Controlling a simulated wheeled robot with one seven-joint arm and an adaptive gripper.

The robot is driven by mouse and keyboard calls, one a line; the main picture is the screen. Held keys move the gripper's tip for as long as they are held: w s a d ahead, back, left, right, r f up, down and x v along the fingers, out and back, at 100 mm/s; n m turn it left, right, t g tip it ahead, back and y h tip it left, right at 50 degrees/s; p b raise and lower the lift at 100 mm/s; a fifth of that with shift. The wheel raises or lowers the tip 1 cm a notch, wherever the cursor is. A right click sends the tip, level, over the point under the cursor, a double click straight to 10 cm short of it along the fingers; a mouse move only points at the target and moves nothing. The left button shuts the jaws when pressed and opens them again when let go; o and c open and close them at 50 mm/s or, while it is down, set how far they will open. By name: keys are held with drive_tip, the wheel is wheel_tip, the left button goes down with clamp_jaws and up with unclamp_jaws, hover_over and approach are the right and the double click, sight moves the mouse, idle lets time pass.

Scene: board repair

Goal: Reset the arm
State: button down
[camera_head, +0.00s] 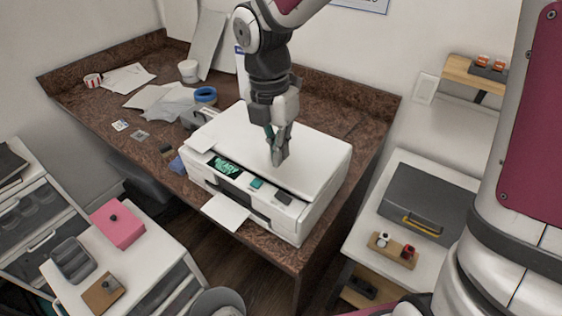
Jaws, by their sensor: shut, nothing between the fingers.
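My gripper (278,148) hangs from my arm, pointing down over the white printer (325,165) on the brown desk. Its fingers are together with nothing between them. The fingertips appear above the printer's top lid; whether they touch it I cannot tell. The printer's front shows a green board (227,167) in an opening on its left part, and a small teal piece (257,183) on the front ledge. A white sheet (226,212) sticks out at the front.
The brown desk (330,98) holds papers, a white cup (188,71) and a blue tape roll (205,95). At lower left, a white cabinet carries a pink box (117,224) and a grey tray (73,260). At right, a dark grey case (425,200) lies on a white surface.

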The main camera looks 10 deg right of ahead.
drive_tip(key=shift+r, duration=0.1)
idle(0.4)
drive_tip(key=s+d+r+m+t, duration=0.2)
drive_tip(key=s+d+r+m, duration=0.2)
drive_tip(key=m, duration=0.5)
drive_tip(key=s+d+r+m+t, duration=0.2)
drive_tip(key=s+r+m, duration=0.3)
drive_tip(key=m, duration=0.4)
drive_tip(key=s+d+r+m+t+y, duration=0.1)
drive_tip(key=s+d+r+m, duration=0.3)
drive_tip(key=m, duration=0.5)
drive_tip(key=shift+s+d+r+t, duration=0.15)
drive_tip(key=shift+s+d+t, duration=0.6)
drive_tip(key=shift+s, duration=0.4)
